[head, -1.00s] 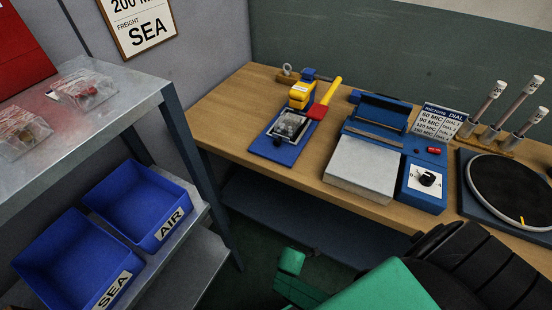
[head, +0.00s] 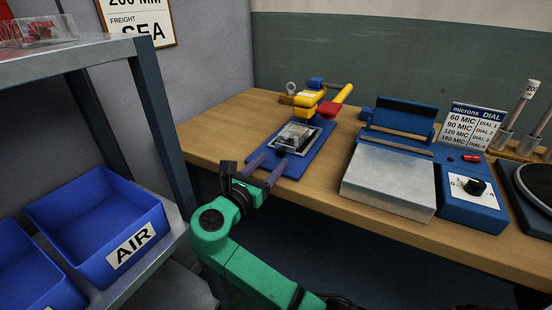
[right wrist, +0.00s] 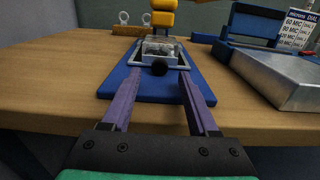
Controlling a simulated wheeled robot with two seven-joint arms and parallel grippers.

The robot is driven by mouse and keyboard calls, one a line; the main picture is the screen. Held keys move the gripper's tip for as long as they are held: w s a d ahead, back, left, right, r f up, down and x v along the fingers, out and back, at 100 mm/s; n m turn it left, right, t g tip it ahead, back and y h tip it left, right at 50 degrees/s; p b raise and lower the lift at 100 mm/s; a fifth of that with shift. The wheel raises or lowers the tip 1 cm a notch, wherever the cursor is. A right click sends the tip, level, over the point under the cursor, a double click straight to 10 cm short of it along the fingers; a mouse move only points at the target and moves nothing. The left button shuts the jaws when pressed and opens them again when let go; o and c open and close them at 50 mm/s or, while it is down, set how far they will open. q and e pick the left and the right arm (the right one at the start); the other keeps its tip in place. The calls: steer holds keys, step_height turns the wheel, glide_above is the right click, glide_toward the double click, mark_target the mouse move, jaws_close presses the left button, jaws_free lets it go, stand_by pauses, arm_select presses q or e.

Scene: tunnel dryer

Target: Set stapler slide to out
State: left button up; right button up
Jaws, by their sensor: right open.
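The stapler (head: 310,104) has a yellow head, a lever with a red part and a yellow bar, and a blue base plate (head: 312,157) on the wooden bench. Its slide (head: 293,136) is a pale metal frame carrying a clear packet, in front of the yellow head. A black knob (right wrist: 160,68) is on the slide's near edge. My right gripper (head: 268,165) is open and empty, low over the near end of the base plate. In the right wrist view its purple fingers (right wrist: 161,78) lie either side of the knob's line; contact cannot be told. My left gripper is not in view.
A heat sealer (head: 390,182) with a dial box (head: 474,200) stands right of the stapler. A metal shelf (head: 90,45) with blue bins (head: 95,225), one marked AIR, is at left. The bench left of the stapler is clear.

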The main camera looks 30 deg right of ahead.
mark_target(279, 154)
steer(key=x, duration=0.3)
steer(key=shift+w+d, duration=0.1)
steer(key=shift+w, duration=0.05)
jaws_close()
steer(key=shift+f, duration=0.1)
stand_by(1.1)
